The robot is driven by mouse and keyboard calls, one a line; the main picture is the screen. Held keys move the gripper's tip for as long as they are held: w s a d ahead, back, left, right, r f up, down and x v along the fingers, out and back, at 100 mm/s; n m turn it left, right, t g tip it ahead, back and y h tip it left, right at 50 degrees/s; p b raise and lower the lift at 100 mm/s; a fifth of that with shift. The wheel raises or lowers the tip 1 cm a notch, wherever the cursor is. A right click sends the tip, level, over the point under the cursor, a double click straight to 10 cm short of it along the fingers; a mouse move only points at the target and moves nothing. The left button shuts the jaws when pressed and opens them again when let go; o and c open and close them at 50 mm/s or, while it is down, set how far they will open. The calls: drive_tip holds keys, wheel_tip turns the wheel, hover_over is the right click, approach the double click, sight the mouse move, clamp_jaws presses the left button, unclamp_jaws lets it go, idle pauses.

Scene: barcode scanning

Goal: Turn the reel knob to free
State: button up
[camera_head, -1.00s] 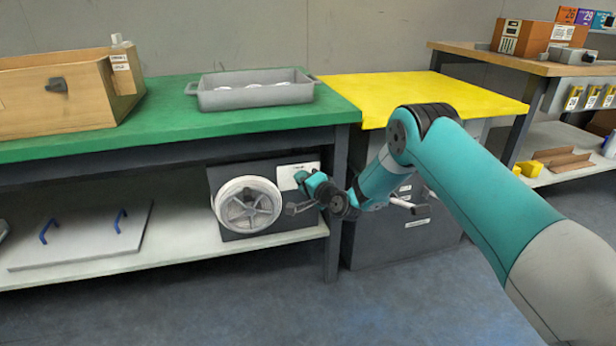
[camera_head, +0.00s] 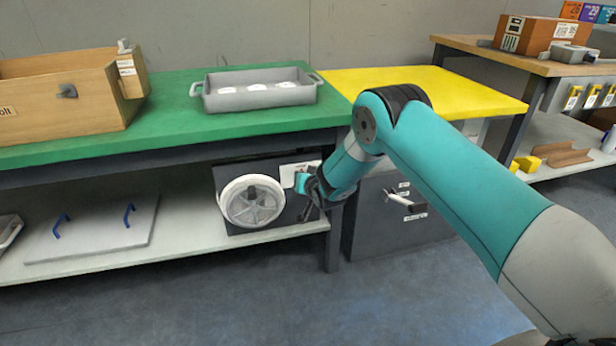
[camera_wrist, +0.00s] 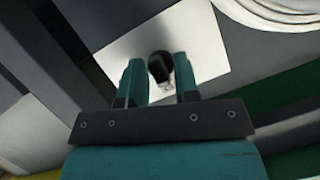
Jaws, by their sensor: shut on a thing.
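The cable reel (camera_head: 241,205) is a white ring with grey spokes, on a dark panel on the lower shelf under the green bench. Beside it on the right is a white plate (camera_head: 287,171). My gripper (camera_head: 303,184) is at this plate, partly in front of it. In the wrist view, the black reel knob (camera_wrist: 160,66) stands out from the white plate (camera_wrist: 205,45). The teal fingers of my gripper (camera_wrist: 158,80) are on either side of the knob and shut on it. The knob is hidden in the head view.
The green bench top (camera_head: 170,117) is just above my gripper, with its dark leg (camera_head: 334,235) to the right. A grey drawer cabinet (camera_head: 385,240) stands right of the leg. A board with blue handles (camera_head: 95,232) lies on the shelf at left. The floor in front is clear.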

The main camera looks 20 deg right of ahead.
drive_tip(key=shift+s+a+f+n+h, duration=0.1)
drive_tip(key=shift+a+f+n+h, duration=0.1)
drive_tip(key=shift+n+h, duration=0.3)
drive_tip(key=shift+s+a+f+n+h, duration=0.1)
drive_tip(key=shift+f+n+h, duration=0.1)
drive_tip(key=shift+n, duration=0.5)
drive_tip(key=shift+r, duration=0.1)
drive_tip(key=o, duration=0.6)
drive_tip(key=shift+w+d+r, duration=0.1)
drive_tip(key=p+v, duration=0.3)
drive_tip(key=v, duration=1.4)
drive_tip(key=shift+r, duration=0.15)
